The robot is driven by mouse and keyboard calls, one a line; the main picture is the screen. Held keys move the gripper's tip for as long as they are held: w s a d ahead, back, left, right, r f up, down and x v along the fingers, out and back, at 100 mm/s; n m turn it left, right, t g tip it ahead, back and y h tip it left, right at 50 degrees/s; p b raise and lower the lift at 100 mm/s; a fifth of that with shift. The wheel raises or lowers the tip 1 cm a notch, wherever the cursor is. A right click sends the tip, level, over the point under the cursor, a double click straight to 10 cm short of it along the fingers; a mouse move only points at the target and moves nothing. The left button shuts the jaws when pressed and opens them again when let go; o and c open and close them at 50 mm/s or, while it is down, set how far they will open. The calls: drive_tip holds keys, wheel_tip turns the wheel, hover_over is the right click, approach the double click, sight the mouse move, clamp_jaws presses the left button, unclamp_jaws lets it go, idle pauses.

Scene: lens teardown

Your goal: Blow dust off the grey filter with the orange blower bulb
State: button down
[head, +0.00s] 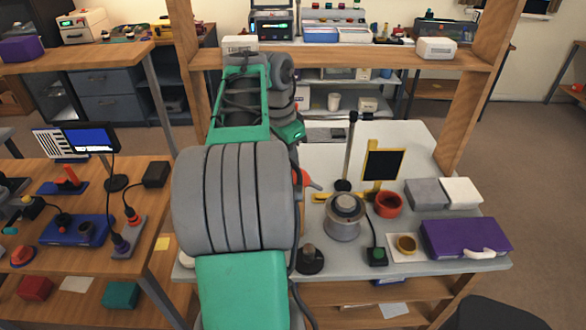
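An orange-red object (308,180) shows just past the right edge of my arm; it may be the blower bulb, and most of it is hidden behind the arm. No piece is clearly the grey filter. A grey round lens-like part (344,216) stands upright on the light worktable (410,145), right of my arm. My green and grey arm fills the middle of the head view and covers the table's left part. My gripper is hidden behind it, so its fingers and anything in them do not show.
A red cup (388,204), a grey block (425,193), a white block (462,192) and a purple case (465,238) stand on the right. A black panel with a yellow frame (383,165) stands behind. A brass ring (406,244) lies on a white pad.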

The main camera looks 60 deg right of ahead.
drive_tip(key=shift+f+b, duration=0.45)
drive_tip(key=shift+f, duration=0.25)
drive_tip(key=shift+r, duration=0.1)
drive_tip(key=shift+r+p, duration=1.45)
drive_tip(key=shift+r, duration=0.05)
